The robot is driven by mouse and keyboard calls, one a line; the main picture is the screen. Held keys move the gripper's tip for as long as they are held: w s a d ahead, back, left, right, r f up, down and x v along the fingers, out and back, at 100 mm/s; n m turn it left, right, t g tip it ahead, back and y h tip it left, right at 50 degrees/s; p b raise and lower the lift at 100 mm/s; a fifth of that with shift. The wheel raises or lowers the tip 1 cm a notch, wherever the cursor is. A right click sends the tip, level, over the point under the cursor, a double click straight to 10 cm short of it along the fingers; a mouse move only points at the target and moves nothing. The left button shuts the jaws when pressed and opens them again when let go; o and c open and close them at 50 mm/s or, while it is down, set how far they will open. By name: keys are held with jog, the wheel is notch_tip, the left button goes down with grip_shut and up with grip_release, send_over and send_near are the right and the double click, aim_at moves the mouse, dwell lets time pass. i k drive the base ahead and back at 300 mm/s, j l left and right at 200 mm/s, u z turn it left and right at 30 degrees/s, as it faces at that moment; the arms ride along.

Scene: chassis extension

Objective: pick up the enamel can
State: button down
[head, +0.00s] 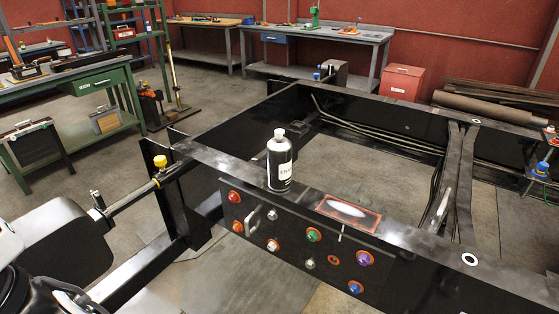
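The enamel can (279,163) is a dark bottle-shaped can with a white cap and a white label with partly readable lettering. It stands upright on the black metal chassis frame (225,160), near its front left corner and just behind the panel of coloured knobs. Nothing touches the can except the frame under it. My gripper is not in view.
The knob panel (290,238) has several coloured knobs and a handle. A framed plate (349,211) lies right of the can. A green workbench (90,85) stands at the left. The chassis middle is open to the floor.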

aim_at(278, 153)
jog(key=i+j, duration=0.35)
jog(key=i, duration=0.15)
jog(key=i+j, duration=0.35)
jog(key=i, duration=0.15)
